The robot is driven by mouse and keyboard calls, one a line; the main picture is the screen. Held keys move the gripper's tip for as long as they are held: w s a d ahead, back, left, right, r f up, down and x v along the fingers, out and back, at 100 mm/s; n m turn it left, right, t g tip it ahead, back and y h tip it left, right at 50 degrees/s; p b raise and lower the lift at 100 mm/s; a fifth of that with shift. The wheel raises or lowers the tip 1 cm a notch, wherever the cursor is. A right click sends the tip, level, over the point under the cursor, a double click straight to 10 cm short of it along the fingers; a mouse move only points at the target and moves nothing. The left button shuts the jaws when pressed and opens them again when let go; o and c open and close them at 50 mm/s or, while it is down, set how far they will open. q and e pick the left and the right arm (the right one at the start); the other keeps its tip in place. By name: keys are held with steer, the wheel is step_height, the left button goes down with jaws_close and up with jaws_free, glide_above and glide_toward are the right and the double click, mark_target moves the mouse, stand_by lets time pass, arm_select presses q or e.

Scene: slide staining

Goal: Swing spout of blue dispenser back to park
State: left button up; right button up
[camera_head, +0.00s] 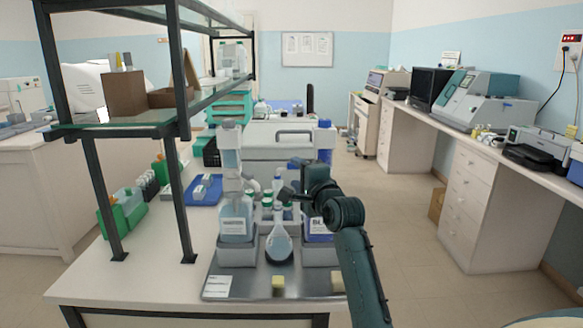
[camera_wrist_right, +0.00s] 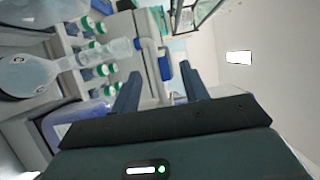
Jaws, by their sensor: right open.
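The blue dispenser (camera_head: 319,231) is a bottle of blue liquid in a grey holder at the right of the metal tray. Its upper part is largely hidden by my right arm; its spout is not clear in the head view. My right gripper (camera_head: 287,193) is over the tray, just left of the dispenser's top. In the right wrist view the gripper (camera_wrist_right: 160,88) is open, its two dark fingers apart. A pale bent tube with a blue piece (camera_wrist_right: 165,68) shows between and beyond the fingers; I cannot tell whether they touch it. My left gripper is out of view.
A round flask (camera_head: 279,246) stands mid-tray, left of the blue dispenser. A water dispenser (camera_head: 235,228) stands at the tray's left. Small green-capped bottles (camera_wrist_right: 98,70) are behind. A shelf with dark posts (camera_head: 184,200) rises at the left. The front tray (camera_head: 255,291) holds small blocks.

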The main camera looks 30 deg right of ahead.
mark_target(292, 170)
steer(key=shift+w+d, duration=0.2)
steer(key=shift+w, duration=0.8)
steer(key=shift+w+d, duration=0.15)
steer(key=shift+w, duration=0.85)
jaws_close()
